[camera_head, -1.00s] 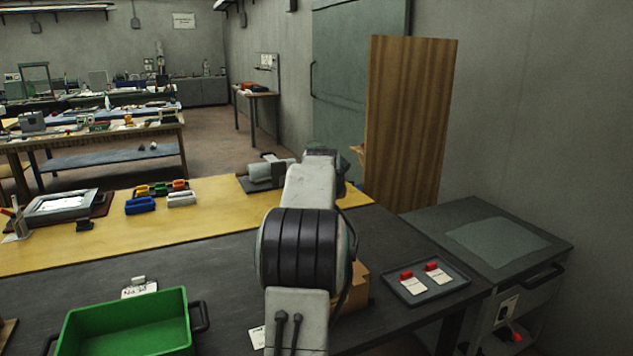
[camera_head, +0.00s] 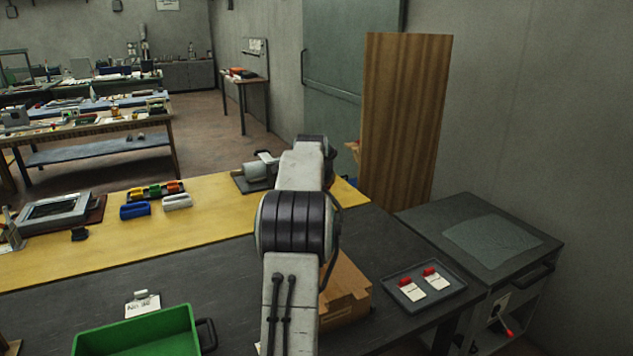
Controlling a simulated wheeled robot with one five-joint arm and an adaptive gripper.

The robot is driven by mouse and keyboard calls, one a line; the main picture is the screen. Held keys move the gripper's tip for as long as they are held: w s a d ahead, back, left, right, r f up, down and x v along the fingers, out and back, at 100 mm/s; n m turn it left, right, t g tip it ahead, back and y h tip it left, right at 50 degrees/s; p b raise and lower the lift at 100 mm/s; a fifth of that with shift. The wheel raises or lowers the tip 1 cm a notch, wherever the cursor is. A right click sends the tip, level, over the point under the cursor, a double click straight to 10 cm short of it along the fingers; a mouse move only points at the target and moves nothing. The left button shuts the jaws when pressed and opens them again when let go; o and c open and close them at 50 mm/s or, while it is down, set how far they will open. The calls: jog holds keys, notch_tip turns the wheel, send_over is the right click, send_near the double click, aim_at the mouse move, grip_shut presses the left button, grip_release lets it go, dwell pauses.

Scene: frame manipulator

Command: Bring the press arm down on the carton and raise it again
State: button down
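A brown carton (camera_head: 346,291) sits on the dark part of the bench, right of my arm. My arm covers its left side. No press arm can be made out with certainty. A grey cylindrical device (camera_head: 257,174) on a dark base stands at the bench's far edge, partly behind my arm. My own arm rises through the middle of the view and reaches away over the bench. My gripper is hidden behind the arm's far end, so its fingers do not show.
A green bin (camera_head: 137,332) is at the front left. A grey tray (camera_head: 398,285) with two red-and-white pieces lies right of the carton. A dark cabinet (camera_head: 460,210) and a tall wooden panel (camera_head: 405,120) stand at the right. The yellow mat (camera_head: 200,225) has a clear middle.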

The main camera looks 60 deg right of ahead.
jog(key=shift+w+d+r, duration=0.1)
jog(key=shift+w, duration=0.05)
jog(key=shift+r, duration=0.15)
jog(key=c, duration=1.1)
grip_release()
jog(key=shift+w+d, duration=0.1)
jog(key=shift+d, duration=0.05)
jog(key=shift+c, duration=0.2)
jog(key=shift+r, duration=0.1)
jog(key=v, duration=1.1)
jog(key=shift+a, duration=0.45)
